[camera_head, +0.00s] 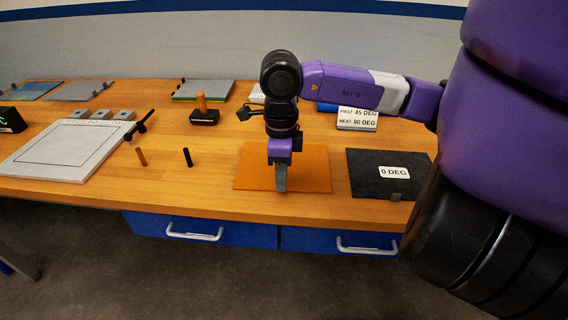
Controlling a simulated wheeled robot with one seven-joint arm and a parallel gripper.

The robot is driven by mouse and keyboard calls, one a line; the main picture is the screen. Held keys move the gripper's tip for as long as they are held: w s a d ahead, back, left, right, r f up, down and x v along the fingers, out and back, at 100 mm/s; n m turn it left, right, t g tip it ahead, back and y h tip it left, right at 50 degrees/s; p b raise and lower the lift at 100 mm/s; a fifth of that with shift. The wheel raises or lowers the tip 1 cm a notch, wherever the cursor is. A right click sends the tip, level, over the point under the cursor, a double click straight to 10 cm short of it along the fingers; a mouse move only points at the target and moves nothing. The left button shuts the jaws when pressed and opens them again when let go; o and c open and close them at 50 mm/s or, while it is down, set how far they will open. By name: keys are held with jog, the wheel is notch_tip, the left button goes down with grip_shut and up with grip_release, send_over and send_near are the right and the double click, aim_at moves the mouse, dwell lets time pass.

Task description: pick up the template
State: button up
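A flat orange sheet (312,172) lies on the wooden bench, below my gripper; nothing in view is labelled as the template, so I cannot tell for sure whether this is it. My gripper (280,188) points straight down over the middle of the sheet, with its tips at or just above the surface; I cannot tell if they touch. The fingers show edge-on as one grey shape, so their gap is hidden. The gripper and wrist cover part of the sheet.
A dark plate marked "0 DEG" (370,185) lies right of the sheet. A white framed board (65,155) is at left, with a brown peg (141,157) and a black peg (187,157) beside it. A wooden-handled block (204,115) and an angle sign (357,119) stand behind.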

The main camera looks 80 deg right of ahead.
jog(key=shift+f, duration=0.9)
jog(key=shift+c, duration=0.2)
grip_shut()
jog(key=shift+r, duration=0.1)
